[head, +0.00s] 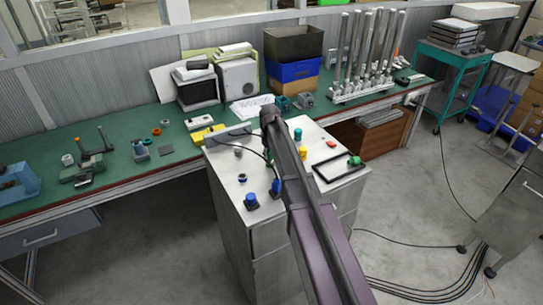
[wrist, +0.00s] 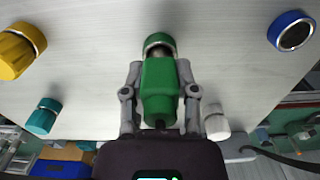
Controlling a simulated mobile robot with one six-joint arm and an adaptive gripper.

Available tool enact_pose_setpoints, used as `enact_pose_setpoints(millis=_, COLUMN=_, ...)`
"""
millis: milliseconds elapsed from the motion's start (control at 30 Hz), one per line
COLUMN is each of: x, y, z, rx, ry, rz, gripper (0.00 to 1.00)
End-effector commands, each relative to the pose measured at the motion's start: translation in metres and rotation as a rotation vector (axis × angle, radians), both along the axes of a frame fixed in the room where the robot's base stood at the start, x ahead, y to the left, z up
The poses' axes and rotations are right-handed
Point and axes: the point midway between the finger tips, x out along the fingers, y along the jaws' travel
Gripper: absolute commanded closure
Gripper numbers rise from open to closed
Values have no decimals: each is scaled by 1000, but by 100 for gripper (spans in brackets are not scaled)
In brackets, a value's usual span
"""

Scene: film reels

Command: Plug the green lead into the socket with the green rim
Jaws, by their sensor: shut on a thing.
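The green lead's plug (wrist: 160,92) is held between the two fingers of my gripper (wrist: 160,74) in the wrist view. A green-rimmed round socket (wrist: 158,40) with a grey inside shows directly beyond the plug's front end, over the pale cabinet top. The plug overlaps the rim's lower edge in the picture; I cannot tell whether they touch or how far apart they are. In the head view my arm covers most of the gripper, the plug and the socket.
The cabinet top (head: 226,184) also bears a blue-rimmed socket (wrist: 291,31), a yellow piece (wrist: 22,50), a teal piece (wrist: 44,115) and a white piece (wrist: 215,122). A black-framed tray (head: 325,179) with a green piece (head: 354,160) lies at its right. A green workbench (head: 120,150) stands behind.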

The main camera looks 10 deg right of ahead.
Motion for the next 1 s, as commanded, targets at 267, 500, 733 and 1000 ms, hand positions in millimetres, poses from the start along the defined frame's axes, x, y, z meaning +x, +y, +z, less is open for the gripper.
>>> enact_pose_setpoints(millis=267, x=0, y=0, z=0, rx=0, ry=0, rz=0, gripper=100)
enact_pose_setpoints(millis=500, x=0, y=0, z=0, rx=0, ry=0, rz=0, gripper=100)
enact_pose_setpoints(millis=733, x=0, y=0, z=-3, rx=0, ry=0, rz=1, gripper=100)
enact_pose_setpoints(millis=1000, x=0, y=1, z=-7, rx=0, ry=0, rz=1, gripper=100)
